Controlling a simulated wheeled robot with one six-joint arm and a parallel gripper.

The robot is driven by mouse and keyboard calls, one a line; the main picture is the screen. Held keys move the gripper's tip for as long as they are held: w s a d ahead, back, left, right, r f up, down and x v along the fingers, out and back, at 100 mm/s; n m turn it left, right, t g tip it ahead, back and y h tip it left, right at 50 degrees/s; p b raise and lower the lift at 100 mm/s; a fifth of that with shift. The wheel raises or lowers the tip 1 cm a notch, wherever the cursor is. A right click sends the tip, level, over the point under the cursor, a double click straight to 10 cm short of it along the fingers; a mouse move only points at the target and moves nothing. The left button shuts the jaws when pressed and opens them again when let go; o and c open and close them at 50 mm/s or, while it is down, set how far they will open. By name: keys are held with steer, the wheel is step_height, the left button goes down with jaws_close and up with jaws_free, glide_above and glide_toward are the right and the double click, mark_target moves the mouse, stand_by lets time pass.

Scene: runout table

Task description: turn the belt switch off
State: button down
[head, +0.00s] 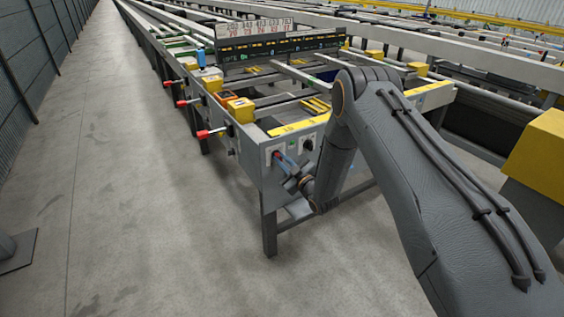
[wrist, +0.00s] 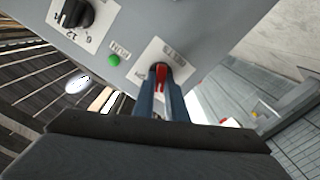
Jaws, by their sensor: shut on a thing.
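The belt switch (wrist: 161,72) is a small red lever on a white label plate, on the grey end panel of the runout table. In the wrist view my gripper (wrist: 160,88) has its two blue fingers closed on the red lever, one on each side. The lever's base is partly hidden by the fingers.
A green light or button (wrist: 113,59) and a black rotary knob (wrist: 75,13) sit beside the switch. Several red-tipped levers (head: 203,134) stick out along the table's left side. A yellow box (head: 240,110) stands on the table. The concrete aisle (head: 110,170) is clear.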

steer(key=shift+n, duration=1.3)
steer(key=shift+n+b, duration=0.3)
steer(key=c, duration=1.8)
jaws_free()
steer(key=v, duration=0.8)
steer(key=shift+b, duration=0.35)
steer(key=shift+w, duration=0.1)
